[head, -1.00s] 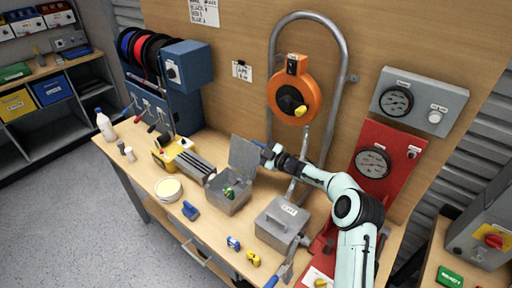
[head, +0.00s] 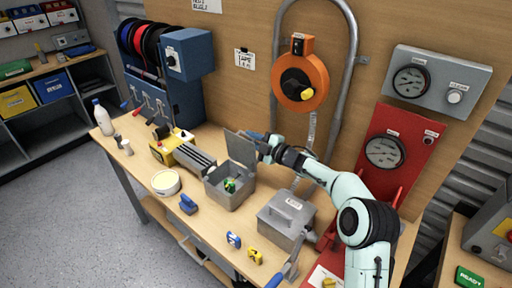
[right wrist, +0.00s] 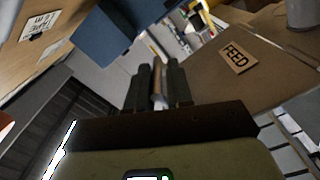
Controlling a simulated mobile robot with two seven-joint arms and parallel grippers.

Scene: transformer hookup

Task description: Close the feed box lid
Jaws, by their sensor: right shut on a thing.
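The grey feed box (head: 230,188) stands on the workbench, left of the other grey box. Small green and yellow parts show inside it. Its lid (head: 240,148) stands open, roughly upright at the box's back edge. My right gripper (head: 262,140) is at the lid's upper right corner. In the right wrist view the shut fingers (right wrist: 158,88) have a thin thing between them, which fits the lid's edge. A brown-looking panel with a FEED label (right wrist: 237,57) shows to their right. The exact contact is partly hidden. My left gripper is not in view.
A lidded grey box with a handle (head: 286,220) stands right of the feed box. A yellow and grey device (head: 182,150) stands left of it. A blue clamp-like part (head: 188,204) and a round tub (head: 166,183) lie in front. The orange reel (head: 300,82) hangs behind.

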